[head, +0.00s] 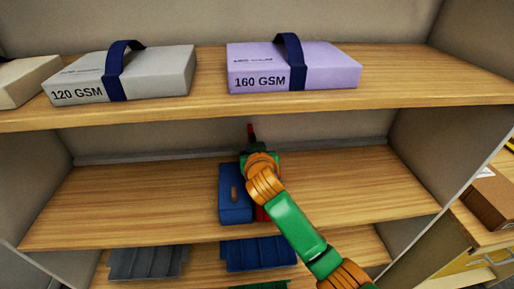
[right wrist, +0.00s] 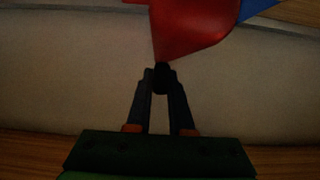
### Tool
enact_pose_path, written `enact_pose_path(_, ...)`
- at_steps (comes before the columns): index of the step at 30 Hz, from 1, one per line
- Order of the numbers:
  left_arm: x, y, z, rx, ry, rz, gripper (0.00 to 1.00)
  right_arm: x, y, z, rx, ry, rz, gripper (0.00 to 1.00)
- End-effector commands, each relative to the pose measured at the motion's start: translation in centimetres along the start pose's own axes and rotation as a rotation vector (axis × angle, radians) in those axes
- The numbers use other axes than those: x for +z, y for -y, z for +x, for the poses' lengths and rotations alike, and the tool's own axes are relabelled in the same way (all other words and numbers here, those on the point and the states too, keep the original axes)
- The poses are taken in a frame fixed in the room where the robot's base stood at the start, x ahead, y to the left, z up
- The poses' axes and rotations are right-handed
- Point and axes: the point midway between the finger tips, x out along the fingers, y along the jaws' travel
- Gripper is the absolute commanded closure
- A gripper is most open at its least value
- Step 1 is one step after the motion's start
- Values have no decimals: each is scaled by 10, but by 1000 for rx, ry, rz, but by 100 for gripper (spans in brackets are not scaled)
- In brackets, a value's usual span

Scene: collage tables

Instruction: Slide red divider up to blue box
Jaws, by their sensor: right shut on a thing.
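The red divider (head: 261,214) stands on the middle shelf, mostly hidden behind my right arm. Its front part shows right beside the blue box (head: 231,208), and a thin red tip (head: 251,131) shows above my gripper. I cannot tell whether divider and box touch. My right gripper (head: 250,152) is over the divider; in the right wrist view its fingers (right wrist: 161,90) are shut at a small dark piece at the lower end of the red divider (right wrist: 195,28). Blue shows at that view's upper right corner. My left gripper is in neither view.
The upper shelf carries a grey 120 GSM pack (head: 155,75) and a lilac 160 GSM pack (head: 325,68). Below are a grey ribbed thing (head: 148,262) and a blue one (head: 258,254). The middle shelf (head: 350,185) is bare on both sides. A cardboard box (head: 490,198) stands right.

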Motion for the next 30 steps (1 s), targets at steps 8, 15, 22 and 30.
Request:
enact_pose_path(8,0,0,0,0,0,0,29,-1,1,0,-1,-3,0,100)
enact_pose_path(15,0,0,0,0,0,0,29,-1,0,0,0,-3,0,53)
enact_pose_path(22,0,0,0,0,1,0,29,-1,0,0,0,-2,0,50)
enact_pose_path(30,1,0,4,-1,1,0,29,1,1,-21,-3,-3,2,50)
